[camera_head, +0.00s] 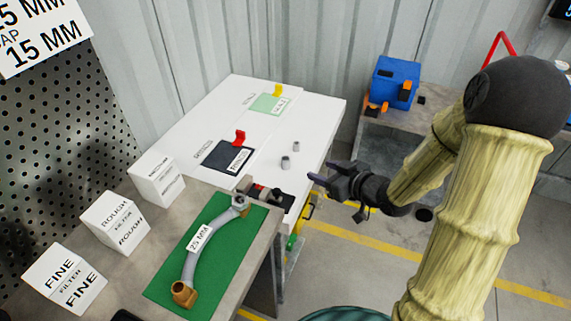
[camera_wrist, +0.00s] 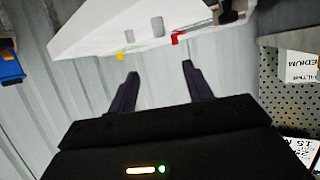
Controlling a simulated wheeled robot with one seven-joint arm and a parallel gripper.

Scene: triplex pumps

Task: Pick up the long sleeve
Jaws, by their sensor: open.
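Two small grey sleeves stand upright on the white table (camera_head: 325,115). The nearer one (camera_head: 285,162) looks slightly longer than the farther one (camera_head: 296,146). In the tilted, upside-down wrist view, the longer sleeve (camera_wrist: 157,27) and the shorter one (camera_wrist: 135,34) show on the white surface beyond the fingers. My gripper (camera_head: 322,171) is open and empty, beside the right edge of the white table and pointing left toward the sleeves. It is apart from both. Its two dark fingers (camera_wrist: 160,71) are spread in the wrist view.
A black pad with a red marker (camera_head: 239,137) and a green pad with a yellow marker (camera_head: 278,91) lie on the table. A green mat (camera_head: 163,284) with a 25 mm hose (camera_head: 190,258) and white filter boxes (camera_head: 117,222) are nearer. A blue box (camera_head: 395,80) stands behind.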

